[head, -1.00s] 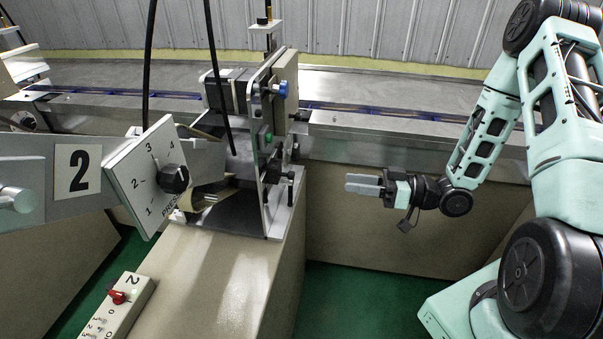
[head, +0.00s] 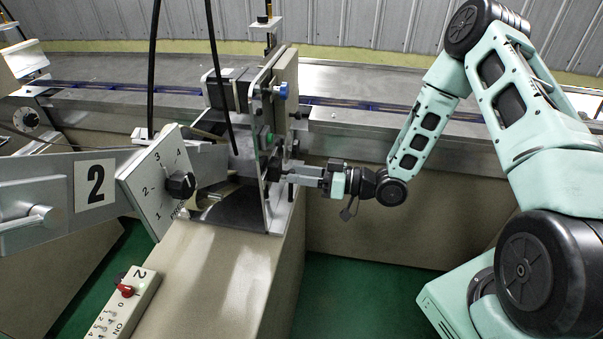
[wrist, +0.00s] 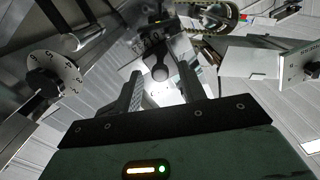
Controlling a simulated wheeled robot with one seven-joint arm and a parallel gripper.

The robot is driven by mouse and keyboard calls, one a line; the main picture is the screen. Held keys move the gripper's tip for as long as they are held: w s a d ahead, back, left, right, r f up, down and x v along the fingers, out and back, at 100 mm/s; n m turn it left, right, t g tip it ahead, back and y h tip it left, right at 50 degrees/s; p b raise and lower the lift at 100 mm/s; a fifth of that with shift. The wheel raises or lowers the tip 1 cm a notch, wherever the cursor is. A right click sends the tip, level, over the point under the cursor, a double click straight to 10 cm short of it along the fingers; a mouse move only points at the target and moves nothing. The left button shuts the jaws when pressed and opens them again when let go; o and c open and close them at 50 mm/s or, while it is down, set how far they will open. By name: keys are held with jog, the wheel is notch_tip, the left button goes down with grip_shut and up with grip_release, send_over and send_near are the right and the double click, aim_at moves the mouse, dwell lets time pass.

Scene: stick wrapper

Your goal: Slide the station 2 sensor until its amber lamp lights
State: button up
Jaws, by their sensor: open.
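Station 2's upright metal plate (head: 262,185) carries a small dark block (head: 274,166) on its right side, which looks like the sensor. My gripper (head: 297,176) is level in front of that block, at the plate's right side. No lit amber lamp on the sensor can be made out.
Above the block are a green button (head: 268,138) and a blue knob (head: 283,91). A numbered dial plate (head: 150,187) stands left, with a switch box (head: 126,305) below it. A conveyor bed (head: 390,130) runs behind.

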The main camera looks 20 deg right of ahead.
jog(key=shift+c, duration=0.3)
grip_shut()
jog(key=shift+s+a+b, duration=0.35)
jog(key=shift+s+a, duration=0.1)
jog(key=shift+s, duration=0.2)
jog(key=shift+o, duration=0.3)
grip_release()
jog(key=b+v, duration=0.4)
jog(key=v, duration=1.3)
jog(key=shift+d, duration=0.2)
jog(key=shift+s, duration=0.1)
